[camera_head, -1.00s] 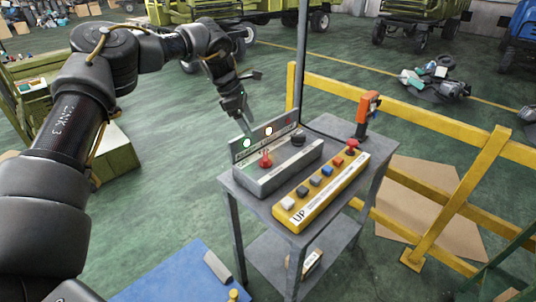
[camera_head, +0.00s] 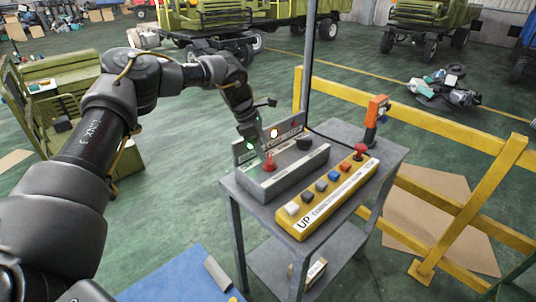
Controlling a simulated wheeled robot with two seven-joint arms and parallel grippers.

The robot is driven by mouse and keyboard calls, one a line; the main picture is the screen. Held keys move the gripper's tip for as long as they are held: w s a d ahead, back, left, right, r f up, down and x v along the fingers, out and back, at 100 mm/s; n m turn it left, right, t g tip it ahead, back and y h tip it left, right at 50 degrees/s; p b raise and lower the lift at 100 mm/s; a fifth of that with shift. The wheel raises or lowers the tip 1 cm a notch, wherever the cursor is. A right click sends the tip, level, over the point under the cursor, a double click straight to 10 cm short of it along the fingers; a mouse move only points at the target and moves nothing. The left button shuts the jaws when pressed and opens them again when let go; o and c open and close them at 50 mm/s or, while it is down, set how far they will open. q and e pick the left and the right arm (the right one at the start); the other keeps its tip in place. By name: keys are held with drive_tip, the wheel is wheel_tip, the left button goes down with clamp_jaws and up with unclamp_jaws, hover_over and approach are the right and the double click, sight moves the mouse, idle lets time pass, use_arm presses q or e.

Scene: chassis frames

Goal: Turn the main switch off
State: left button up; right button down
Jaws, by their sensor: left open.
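A grey control box (camera_head: 285,172) stands on a grey metal cart. It has a red switch (camera_head: 270,161) on its left part and a black knob (camera_head: 304,143) on its right part. Its upright back panel carries a lit green lamp (camera_head: 250,146) and a lit whitish-orange lamp (camera_head: 274,133). My left gripper (camera_head: 255,142) is open and points down at the left part of the back panel, behind the red switch. Its fingertips are small and partly hidden; I cannot tell whether they touch anything. My right gripper is not in view.
A yellow button box (camera_head: 330,196) with several buttons lies in front of the grey box on the cart (camera_head: 228,184). An orange-handled device (camera_head: 376,115) stands at the cart's back right corner. A yellow railing (camera_head: 420,118) runs behind. A blue surface (camera_head: 180,277) is at the bottom.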

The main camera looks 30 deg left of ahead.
sight(269, 158)
use_arm(q)
drive_tip(key=shift+p+x, duration=0.45)
drive_tip(key=shift+x, duration=1.95)
drive_tip(key=c, duration=1)
